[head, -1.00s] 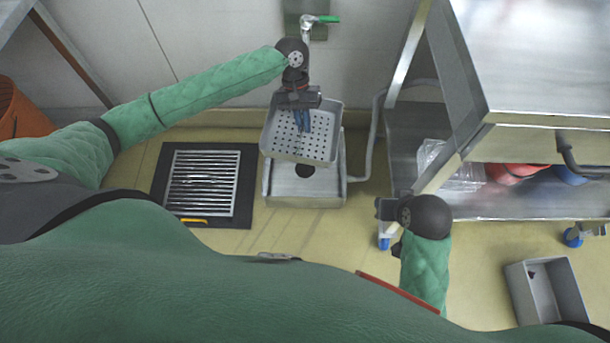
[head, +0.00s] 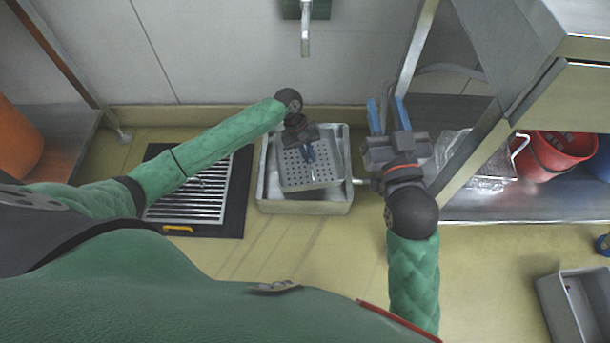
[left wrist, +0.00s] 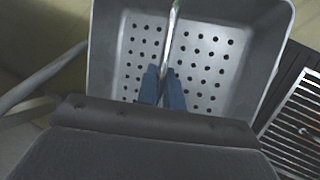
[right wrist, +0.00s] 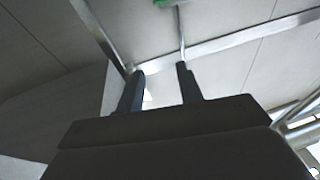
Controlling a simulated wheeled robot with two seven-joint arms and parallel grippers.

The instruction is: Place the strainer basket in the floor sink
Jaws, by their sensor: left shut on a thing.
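The strainer basket (head: 325,179) is a grey square tray with a perforated floor. In the head view it lies within the outline of the floor sink (head: 305,208), a larger grey square basin. I cannot tell whether it touches the sink's bottom. My left gripper (head: 309,155) is shut on the basket's thin handle bar (left wrist: 172,25), which runs between the blue fingers in the left wrist view. The basket (left wrist: 205,60) fills much of that view. My right gripper (head: 387,112) is open and empty, to the right of the sink, with its fingers pointing toward the wall.
A dark floor mat with a metal grate (head: 195,200) lies left of the sink. A steel table (head: 480,205) stands at right with a red bucket (head: 555,152) on its lower shelf. A grey bin (head: 580,300) is at lower right. A tap (head: 306,35) hangs above.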

